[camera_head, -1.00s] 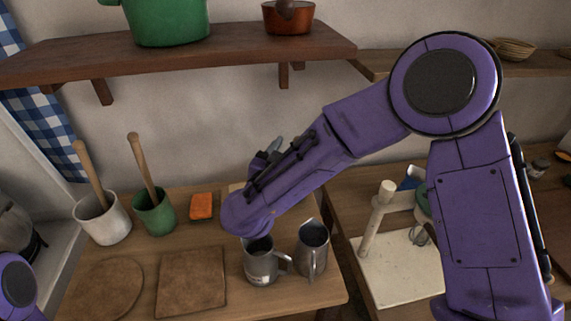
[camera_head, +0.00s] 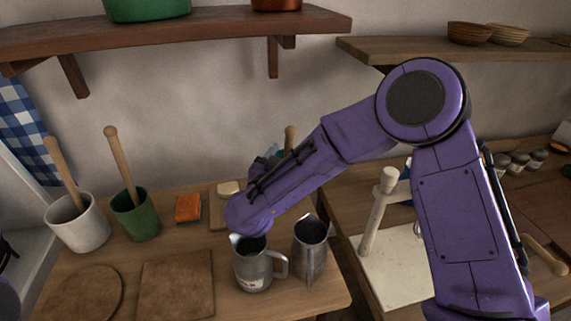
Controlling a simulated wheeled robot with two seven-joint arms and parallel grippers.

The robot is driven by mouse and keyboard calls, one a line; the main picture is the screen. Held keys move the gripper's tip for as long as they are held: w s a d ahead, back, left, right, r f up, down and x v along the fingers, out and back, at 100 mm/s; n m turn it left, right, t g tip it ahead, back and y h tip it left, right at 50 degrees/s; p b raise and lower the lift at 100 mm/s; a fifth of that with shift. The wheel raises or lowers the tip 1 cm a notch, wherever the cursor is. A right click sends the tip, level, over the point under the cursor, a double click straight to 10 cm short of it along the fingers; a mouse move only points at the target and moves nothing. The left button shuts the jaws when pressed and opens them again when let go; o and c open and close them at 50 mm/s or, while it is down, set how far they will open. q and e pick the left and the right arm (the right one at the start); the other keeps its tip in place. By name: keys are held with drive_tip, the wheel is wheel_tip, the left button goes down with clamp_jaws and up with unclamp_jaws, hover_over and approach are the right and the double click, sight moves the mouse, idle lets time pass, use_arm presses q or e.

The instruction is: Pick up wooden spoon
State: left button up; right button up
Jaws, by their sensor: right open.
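Two pale wooden handles with rounded tops lean up out of pots on the left: one handle (camera_head: 64,175) in the white pot (camera_head: 79,229), one handle (camera_head: 121,165) in the green pot (camera_head: 135,223). Their lower ends are hidden, so I cannot tell whether either is the wooden spoon. Another wooden handle tip (camera_head: 290,136) shows just behind my right forearm; its lower part is hidden. My right gripper (camera_head: 271,157) is open, mostly hidden behind my forearm, close to that tip; I cannot tell whether they touch. My left gripper is out of view.
Two metal jugs (camera_head: 253,268) stand below my right wrist. An orange block (camera_head: 188,208) and brown boards (camera_head: 176,286) lie on the table. A white board with a post (camera_head: 378,210) is right. A shelf (camera_head: 170,35) hangs above.

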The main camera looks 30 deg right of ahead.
sight(287, 152)
drive_tip(key=x, duration=0.3)
drive_tip(key=shift+w+d+f+p, duration=0.1)
drive_tip(key=shift+w+d+p, duration=0.1)
drive_tip(key=shift+p, duration=0.1)
drive_tip(key=shift+a, duration=0.1)
clamp_jaws()
